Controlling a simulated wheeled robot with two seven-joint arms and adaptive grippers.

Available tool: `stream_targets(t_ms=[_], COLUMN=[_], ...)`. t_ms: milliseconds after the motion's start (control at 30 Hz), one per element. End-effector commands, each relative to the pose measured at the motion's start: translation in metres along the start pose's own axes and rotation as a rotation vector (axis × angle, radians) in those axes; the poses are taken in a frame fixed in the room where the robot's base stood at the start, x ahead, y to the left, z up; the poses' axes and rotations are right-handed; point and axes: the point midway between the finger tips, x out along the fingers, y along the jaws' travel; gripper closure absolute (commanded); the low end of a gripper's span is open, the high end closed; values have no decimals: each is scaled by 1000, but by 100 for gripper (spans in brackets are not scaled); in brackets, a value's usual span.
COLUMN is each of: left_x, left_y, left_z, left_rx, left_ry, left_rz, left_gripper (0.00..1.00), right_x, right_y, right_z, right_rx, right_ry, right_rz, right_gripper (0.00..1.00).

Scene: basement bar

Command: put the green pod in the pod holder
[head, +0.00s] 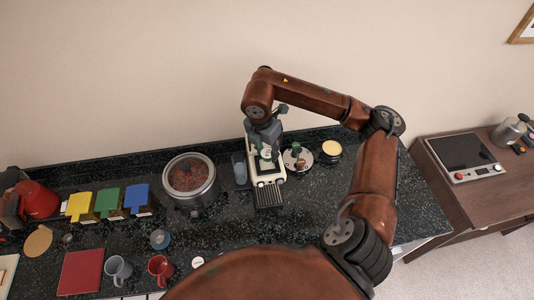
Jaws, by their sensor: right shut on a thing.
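My right gripper (267,141) reaches down from above over the white coffee machine (263,178) at the middle of the counter. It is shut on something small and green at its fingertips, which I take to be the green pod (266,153). The pod is small and partly covered by the fingers. A round silver stand (289,163) with dark and green items on it stands just right of the machine; it may be the pod holder, but I cannot tell for sure. Whether the pod touches the machine is unclear. My left gripper is not in view.
A glass (239,170) and a large steel pot (192,204) stand left of the machine. A yellow-topped jar (331,149) stands to the right. Yellow, green and blue boxes (107,202), a blue-grey mug (118,268) and a red mug (160,267) are farther left.

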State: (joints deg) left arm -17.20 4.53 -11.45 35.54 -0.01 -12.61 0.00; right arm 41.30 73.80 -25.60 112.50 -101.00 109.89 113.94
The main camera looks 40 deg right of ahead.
Motion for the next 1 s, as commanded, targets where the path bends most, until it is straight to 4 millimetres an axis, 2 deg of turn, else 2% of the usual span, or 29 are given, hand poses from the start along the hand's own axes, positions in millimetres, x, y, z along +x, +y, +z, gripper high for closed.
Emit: stream_targets(t_ms=[133,367,500,600,1000], left_x=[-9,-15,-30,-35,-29], left_y=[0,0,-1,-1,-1], left_z=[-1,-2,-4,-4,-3], left_rx=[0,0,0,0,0], left_ry=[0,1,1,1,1], left_rz=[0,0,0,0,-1], left_gripper=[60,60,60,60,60], right_x=[20,38,56,66,74], right_y=[9,17,17,18,18], right_z=[10,18,15,14,13], right_rx=[1,1,-1,0,0], right_ry=[3,2,4,2,1], right_rz=[-1,-1,-2,0,2], right_gripper=[77,77,77,77,77])
